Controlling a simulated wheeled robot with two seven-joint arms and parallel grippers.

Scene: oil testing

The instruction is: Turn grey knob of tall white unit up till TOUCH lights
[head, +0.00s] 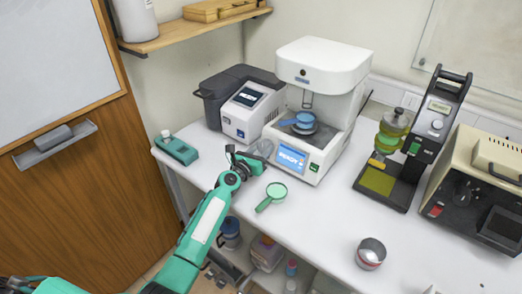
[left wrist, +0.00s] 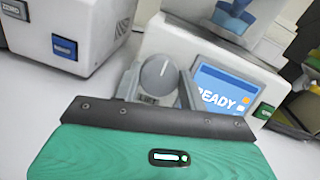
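The tall white unit (head: 325,60) stands at the back middle of the bench, with blue parts (head: 304,121) in its bay. Its lit blue screen (head: 291,158) reads READY; the same screen (left wrist: 221,91) is partly covered in the left wrist view. The grey round knob (left wrist: 157,75) with a white pointer line is left of the screen. The pointer is near upright, leaning slightly right. My left gripper (head: 256,155) is at the unit's front left corner. Its grey fingers flank the knob closely; I cannot tell whether they touch it. No lit TOUCH shows. My right gripper is not seen.
A smaller white instrument (head: 247,112) stands left of the unit. A green magnifying glass (head: 271,196) lies in front of it, and a teal device (head: 177,148) lies far left. A black stand (head: 387,185) is to the right. The front middle bench is mostly clear.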

